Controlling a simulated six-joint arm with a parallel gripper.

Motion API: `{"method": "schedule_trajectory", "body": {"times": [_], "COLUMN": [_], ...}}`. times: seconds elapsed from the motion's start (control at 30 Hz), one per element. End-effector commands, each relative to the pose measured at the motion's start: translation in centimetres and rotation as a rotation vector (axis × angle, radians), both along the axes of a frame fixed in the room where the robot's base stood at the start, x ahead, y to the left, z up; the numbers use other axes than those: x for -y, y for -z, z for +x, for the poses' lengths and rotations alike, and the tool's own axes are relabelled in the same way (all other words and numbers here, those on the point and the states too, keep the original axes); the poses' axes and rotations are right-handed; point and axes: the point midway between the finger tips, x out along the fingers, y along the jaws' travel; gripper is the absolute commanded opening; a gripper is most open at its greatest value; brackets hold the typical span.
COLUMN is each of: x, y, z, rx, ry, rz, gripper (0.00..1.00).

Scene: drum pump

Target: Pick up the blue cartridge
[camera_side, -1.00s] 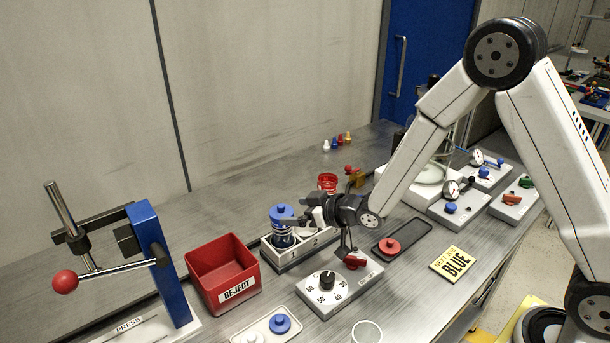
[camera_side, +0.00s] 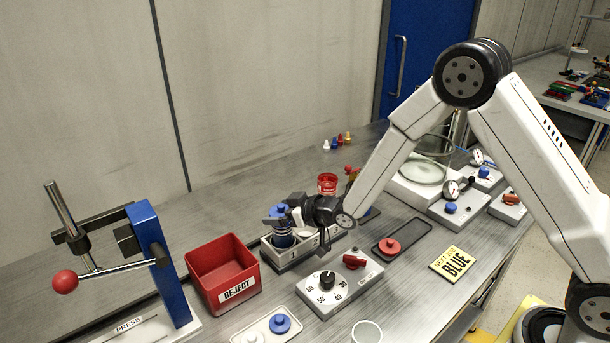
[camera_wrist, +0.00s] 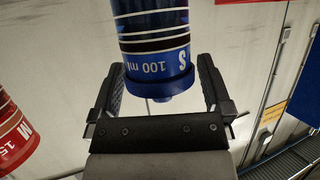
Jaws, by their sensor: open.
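The blue cartridge (camera_wrist: 152,45), marked "S" and "100 ml", hangs into the wrist view from the top, with its blue end between the two fingers. In the side view the blue cartridge (camera_side: 282,238) stands upright in the grey rack (camera_side: 270,252), at the slot marked 1. My gripper (camera_wrist: 160,90) is open, with one finger on each side of the cartridge and a visible gap to each. In the side view my gripper (camera_side: 279,222) is level with the cartridge's upper part and partly hides it.
A red REJECT bin (camera_side: 222,270) stands just left of the rack. A dial box (camera_side: 338,285) with a red switch is in front. A red cartridge (camera_wrist: 12,130) shows at the wrist view's left edge. The blue press (camera_side: 158,260) is farther left.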

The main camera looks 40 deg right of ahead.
Motion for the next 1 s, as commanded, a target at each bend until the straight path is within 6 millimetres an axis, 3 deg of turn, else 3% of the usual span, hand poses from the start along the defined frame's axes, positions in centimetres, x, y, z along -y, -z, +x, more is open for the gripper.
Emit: {"method": "schedule_trajectory", "body": {"times": [0.4, 0.7, 1.0], "x": [0.0, 0.01, 0.0], "y": [-0.01, -0.02, -0.11], "z": [-0.03, -0.03, 0.0], "rx": [0.0, 0.0, 0.002], "ry": [0.0, 0.0, 0.0], "rz": [0.0, 0.0, 0.001], "gripper": [0.97, 0.02, 0.0]}}
